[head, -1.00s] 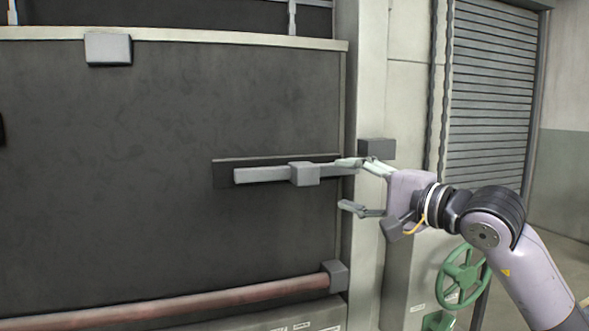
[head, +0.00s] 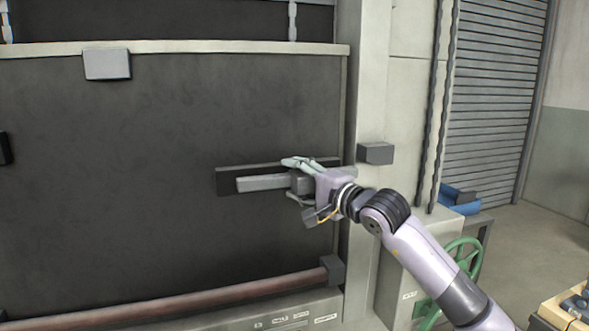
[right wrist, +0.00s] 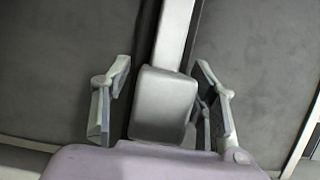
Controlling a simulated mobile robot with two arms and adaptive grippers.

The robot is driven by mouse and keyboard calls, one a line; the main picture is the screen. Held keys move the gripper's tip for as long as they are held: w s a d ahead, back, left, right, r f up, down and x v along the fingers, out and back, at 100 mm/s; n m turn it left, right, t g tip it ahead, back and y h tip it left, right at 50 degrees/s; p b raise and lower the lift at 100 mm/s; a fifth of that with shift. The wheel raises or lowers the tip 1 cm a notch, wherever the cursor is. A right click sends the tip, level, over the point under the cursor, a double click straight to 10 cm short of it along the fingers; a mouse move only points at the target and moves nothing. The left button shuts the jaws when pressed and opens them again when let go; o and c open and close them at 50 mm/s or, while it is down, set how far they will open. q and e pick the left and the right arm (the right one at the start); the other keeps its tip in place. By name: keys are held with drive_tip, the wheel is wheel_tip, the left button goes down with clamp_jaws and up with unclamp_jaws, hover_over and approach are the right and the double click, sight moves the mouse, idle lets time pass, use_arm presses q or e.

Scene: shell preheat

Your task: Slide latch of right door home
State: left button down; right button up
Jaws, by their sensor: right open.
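The latch is a grey bar (head: 258,184) lying level in a dark recessed plate on the dark door (head: 150,150). A square grey knob stands out from the bar, and it shows clearly in the right wrist view (right wrist: 163,103). My right gripper (head: 292,180) is open at the knob, one finger above and one below. In the right wrist view its fingers stand on either side of the knob; whether either touches is unclear. The bar's right end shows past the gripper near the door edge. A grey keeper block (head: 376,152) sits on the frame to its right. My left gripper is out of view.
A pinkish rail (head: 180,305) runs along the door's bottom. A grey block (head: 107,64) is on the door's top edge. A green handwheel (head: 455,275) and blue items (head: 460,203) are at right. A bench corner with parts is at lower right.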

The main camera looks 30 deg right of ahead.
drive_tip(key=shift+w, duration=0.3)
drive_tip(key=shift+c, duration=0.3)
clamp_jaws()
idle(0.3)
